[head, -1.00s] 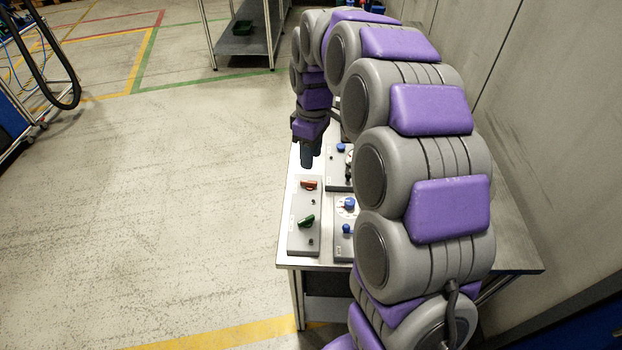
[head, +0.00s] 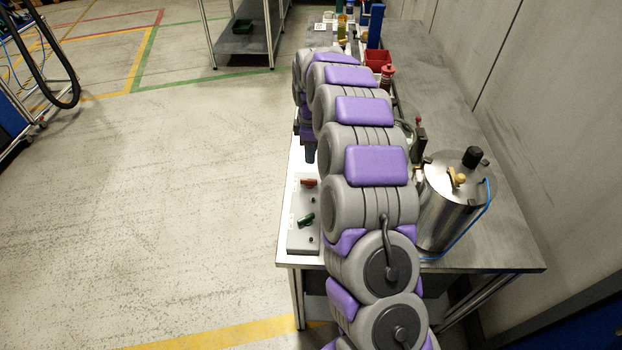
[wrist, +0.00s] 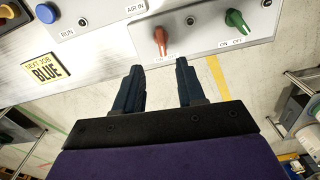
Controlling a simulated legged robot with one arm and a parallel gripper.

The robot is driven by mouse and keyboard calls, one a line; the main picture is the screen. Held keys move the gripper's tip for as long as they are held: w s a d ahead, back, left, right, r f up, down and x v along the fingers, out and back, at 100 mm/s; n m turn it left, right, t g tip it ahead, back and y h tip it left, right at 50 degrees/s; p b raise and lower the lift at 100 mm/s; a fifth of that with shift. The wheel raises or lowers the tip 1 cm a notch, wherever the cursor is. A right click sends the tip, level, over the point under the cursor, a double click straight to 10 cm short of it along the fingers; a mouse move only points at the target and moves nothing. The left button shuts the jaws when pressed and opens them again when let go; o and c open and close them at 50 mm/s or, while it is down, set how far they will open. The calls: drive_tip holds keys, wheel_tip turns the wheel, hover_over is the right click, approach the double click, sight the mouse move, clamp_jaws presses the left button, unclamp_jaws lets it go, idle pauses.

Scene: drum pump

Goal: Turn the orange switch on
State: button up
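The orange switch (head: 309,183) is on the grey panel at the table's left edge. In the wrist view, the orange switch (wrist: 161,41) shows its handle pointing down the picture, towards my fingers. My gripper (wrist: 157,68) is open, with its two dark fingers apart and nothing between them. The switch lies just beyond the fingertips, roughly in line with the gap, and looks apart from them. In the head view, my gripper (head: 309,154) is just above the switch in the picture, partly hidden by my arm. A label below the switch is too small to read.
The green switch (wrist: 237,22), marked ON and OFF, is right of the orange one. A blue button (wrist: 46,13) is at the left. A steel vessel (head: 447,205) with a blue hose stands on the table (head: 500,225). Red containers stand further back. Floor at left is clear.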

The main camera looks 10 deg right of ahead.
sight(309, 182)
wheel_tip(309, 182, down, 12)
drive_tip(key=shift+f+b, duration=0.1)
drive_tip(key=shift+b, duration=0.95)
drive_tip(key=shift+c, duration=0.2)
clamp_jaws()
